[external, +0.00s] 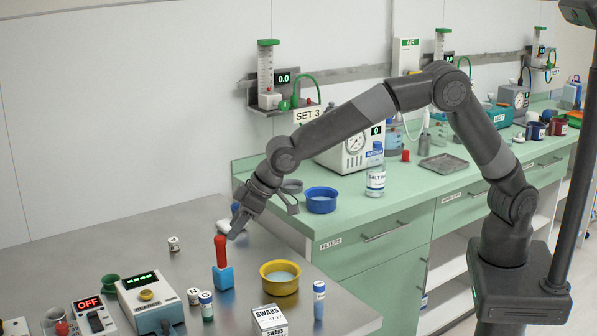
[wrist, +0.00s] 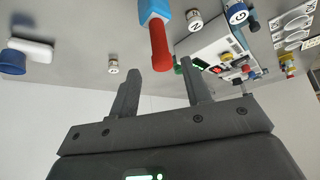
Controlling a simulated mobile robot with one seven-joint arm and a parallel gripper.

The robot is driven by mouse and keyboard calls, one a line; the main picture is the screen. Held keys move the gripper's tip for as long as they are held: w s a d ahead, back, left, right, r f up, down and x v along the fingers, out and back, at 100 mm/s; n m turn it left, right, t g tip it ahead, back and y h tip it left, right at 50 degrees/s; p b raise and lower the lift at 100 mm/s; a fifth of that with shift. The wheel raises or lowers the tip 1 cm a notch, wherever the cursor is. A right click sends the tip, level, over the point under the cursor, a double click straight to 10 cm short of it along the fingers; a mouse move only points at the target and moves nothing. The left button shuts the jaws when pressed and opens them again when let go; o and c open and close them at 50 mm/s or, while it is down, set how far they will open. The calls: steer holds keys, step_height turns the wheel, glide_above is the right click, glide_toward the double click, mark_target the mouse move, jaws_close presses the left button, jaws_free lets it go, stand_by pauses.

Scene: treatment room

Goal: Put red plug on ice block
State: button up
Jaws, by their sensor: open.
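The red plug (external: 220,247) stands upright on top of a light blue block (external: 223,278), which looks like the ice block, on the grey metal table. Whether the plug rests on the block or sits in a hole is hidden. In the wrist view, the red plug (wrist: 160,45) and the blue block (wrist: 154,10) show at the top centre, upside down. In the wrist view, the plug lies beyond the fingertips of my gripper (wrist: 160,68), apart from both fingers.
A yellow bowl (external: 280,287) stands right of the block. A device with a green display (external: 152,303) is at left. The back left of the table is mostly clear.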

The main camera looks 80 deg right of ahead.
steer(key=shift+v, duration=1.15)
steer(key=s+d+r+m, duration=0.1)
steer(key=s+d+r, duration=1.2)
steer(key=s+d, duration=0.35)
steer(key=s+d+f, duration=0.1)
steer(key=s+d, duration=0.3)
steer(key=s, duration=1)
steer(key=s+d+f+m+h, duration=0.1)
steer(key=s+d, duration=0.4)
steer(key=s, duration=0.9)
steer(key=shift+s+f+g, duration=0.25)
steer(key=shift+f+g, duration=0.15)
steer(key=shift+f, duration=0.1)
